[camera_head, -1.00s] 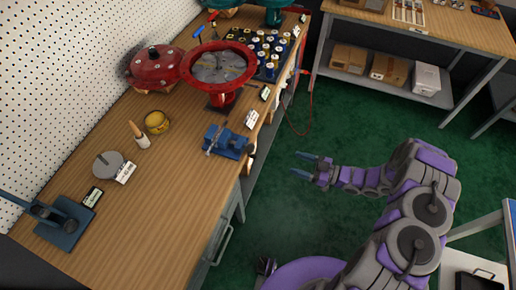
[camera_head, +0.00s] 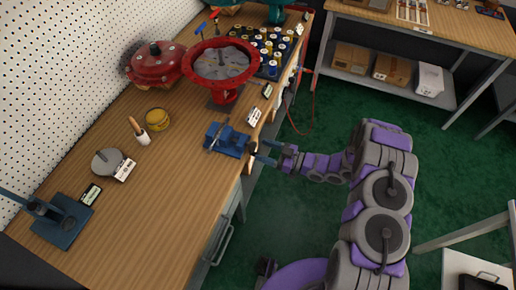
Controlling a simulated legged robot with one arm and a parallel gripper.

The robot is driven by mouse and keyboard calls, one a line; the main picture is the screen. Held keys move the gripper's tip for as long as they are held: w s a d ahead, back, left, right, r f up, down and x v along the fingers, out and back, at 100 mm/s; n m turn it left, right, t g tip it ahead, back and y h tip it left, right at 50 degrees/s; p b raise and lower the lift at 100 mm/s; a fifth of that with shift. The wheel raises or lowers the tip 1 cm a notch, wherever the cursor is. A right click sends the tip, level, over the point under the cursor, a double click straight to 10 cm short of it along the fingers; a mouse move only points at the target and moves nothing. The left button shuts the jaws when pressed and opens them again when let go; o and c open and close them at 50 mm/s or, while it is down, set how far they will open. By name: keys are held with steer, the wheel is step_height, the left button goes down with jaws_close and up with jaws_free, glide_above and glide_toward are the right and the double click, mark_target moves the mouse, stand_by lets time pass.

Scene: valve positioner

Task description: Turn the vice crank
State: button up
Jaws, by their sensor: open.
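The blue vice (camera_head: 227,140) sits near the front edge of the wooden workbench, in the middle of the view. Its crank end faces the bench edge; the crank is small and partly behind my gripper, so its angle is hard to tell. My gripper (camera_head: 264,151) is at the bench edge just right of the vice, with its two blue-grey fingers apart and pointing left toward the crank side. The fingers look empty. I cannot tell whether they touch the crank or straddle it.
A red round valve body (camera_head: 223,64) stands behind the vice, with a white label (camera_head: 253,117) nearby. Green floor (camera_head: 290,225) is open right of the bench.

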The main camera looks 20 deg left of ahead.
mark_target(254, 150)
steer(key=shift+w+a, duration=0.15)
steer(key=shift+a, duration=1.55)
steer(key=c, duration=1.1)
